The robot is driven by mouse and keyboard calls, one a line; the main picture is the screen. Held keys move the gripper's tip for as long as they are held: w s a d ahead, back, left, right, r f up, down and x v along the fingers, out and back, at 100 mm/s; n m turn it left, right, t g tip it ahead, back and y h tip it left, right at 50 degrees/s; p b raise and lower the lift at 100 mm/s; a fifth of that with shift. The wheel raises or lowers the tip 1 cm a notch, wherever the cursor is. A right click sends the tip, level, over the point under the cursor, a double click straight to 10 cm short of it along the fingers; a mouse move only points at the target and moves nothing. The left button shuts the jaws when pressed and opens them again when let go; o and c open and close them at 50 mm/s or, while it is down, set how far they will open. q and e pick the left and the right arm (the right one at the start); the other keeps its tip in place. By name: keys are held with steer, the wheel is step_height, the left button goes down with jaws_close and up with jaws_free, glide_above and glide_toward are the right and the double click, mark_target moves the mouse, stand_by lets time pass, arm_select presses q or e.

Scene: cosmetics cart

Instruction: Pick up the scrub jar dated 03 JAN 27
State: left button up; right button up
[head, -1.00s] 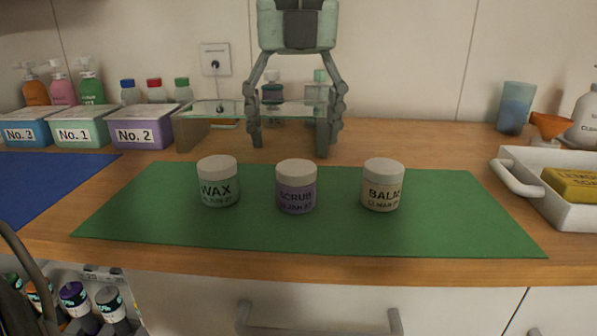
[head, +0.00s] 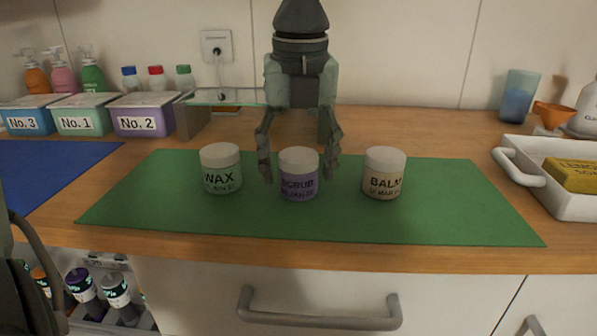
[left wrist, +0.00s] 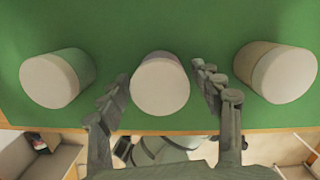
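The scrub jar (head: 299,184), purple with a pale lid, stands upright on the green mat (head: 450,215). Its label reads SCRUB with a JAN date, too small to read fully. My left gripper (head: 300,172) is pointed down from above, with one finger on each side of this jar. In the left wrist view the jar's lid (left wrist: 160,84) lies between the spread fingers (left wrist: 160,80), with narrow gaps at both sides. The gripper is open and holds nothing. My right gripper is not in view.
The WAX jar (head: 221,170) stands left of the scrub jar and the BALM jar (head: 384,175) right of it, each apart from the fingers. A glass shelf (head: 225,97) is behind left. A white tray (head: 520,170) stands at the right. The mat's front is clear.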

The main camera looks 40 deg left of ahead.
arm_select(q)
steer(key=c, duration=0.9)
steer(key=shift+c, duration=0.2)
steer(key=shift+r, duration=0.15)
